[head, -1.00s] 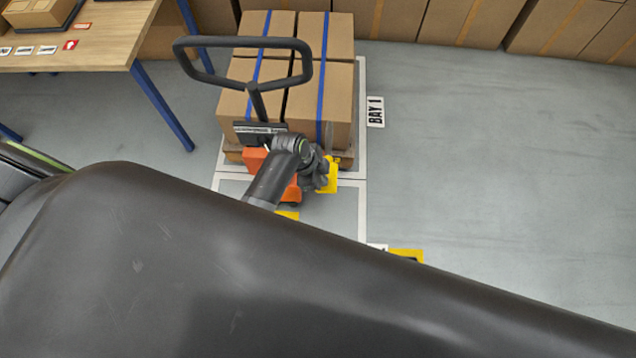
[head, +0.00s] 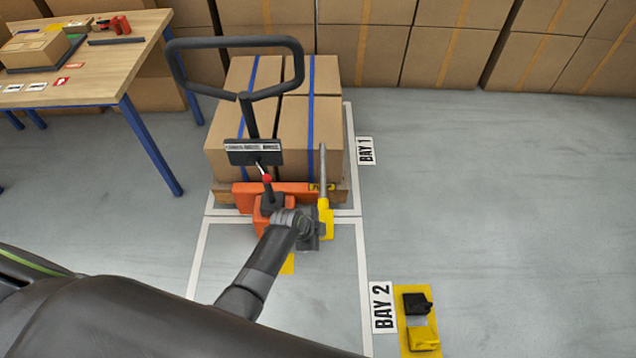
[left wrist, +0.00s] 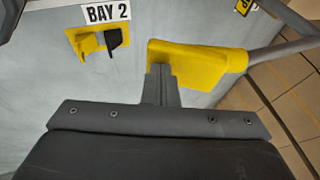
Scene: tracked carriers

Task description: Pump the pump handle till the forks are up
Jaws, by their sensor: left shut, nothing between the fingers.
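The orange pallet truck (head: 262,216) stands in front of the loaded wooden pallet (head: 222,197), with its black loop tiller (head: 249,115) upright. The pump handle (head: 325,216), a grey rod with a yellow end, stands at the truck's right, near a PUMP label (head: 320,187). My left gripper (head: 312,240) is shut and empty, beside the yellow end. In the left wrist view, its closed fingers (left wrist: 160,78) overlap the lower left corner of the yellow end (left wrist: 195,65); contact cannot be told. The forks are hidden under the load. My right gripper is not in view.
Boxes with blue straps (head: 325,125) load the pallet in BAY 1. BAY 2's floor sign (head: 382,307) and a yellow plate (head: 405,347) with black and yellow parts lie at the right. A table (head: 95,80) stands left. The right floor is clear.

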